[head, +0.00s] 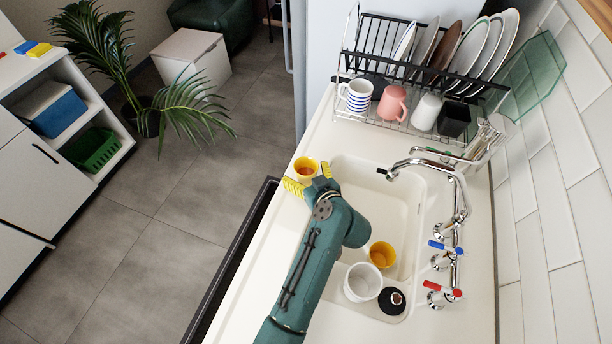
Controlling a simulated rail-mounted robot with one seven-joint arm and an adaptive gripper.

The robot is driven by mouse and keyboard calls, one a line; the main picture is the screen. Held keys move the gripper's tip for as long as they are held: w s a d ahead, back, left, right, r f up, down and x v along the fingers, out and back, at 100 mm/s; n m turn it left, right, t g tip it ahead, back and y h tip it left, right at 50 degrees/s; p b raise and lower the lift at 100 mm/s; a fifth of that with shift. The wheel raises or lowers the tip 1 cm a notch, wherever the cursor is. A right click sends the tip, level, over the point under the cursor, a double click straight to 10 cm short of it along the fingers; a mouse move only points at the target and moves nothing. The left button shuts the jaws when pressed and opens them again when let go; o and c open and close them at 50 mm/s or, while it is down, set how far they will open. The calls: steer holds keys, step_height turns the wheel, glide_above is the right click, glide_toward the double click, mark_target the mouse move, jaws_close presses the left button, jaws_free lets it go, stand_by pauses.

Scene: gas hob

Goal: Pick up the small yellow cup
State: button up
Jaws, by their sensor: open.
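A small yellow cup (304,164) with an orange-red inside stands upright on the white counter, at the left edge of the sink. My gripper (309,179) is open with its yellow fingertips at the near side of this cup. One fingertip is at its lower left and the other at its right. The gripper hides the cup's lower part, and I cannot tell whether the fingers touch it. A second yellow cup (382,254) stands in the sink, right of my arm.
The sink (408,205) also holds a white cup (363,283) and a dark round item (391,300). A chrome tap (452,187) reaches over it. A dish rack (400,117) with mugs and plates stands behind. The counter's left edge drops to the floor.

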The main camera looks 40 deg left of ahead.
steer(key=c, duration=1.4)
steer(key=shift+r, duration=0.1)
steer(key=shift+c, duration=0.2)
step_height(320, 180, up, 10)
steer(key=p, duration=0.2)
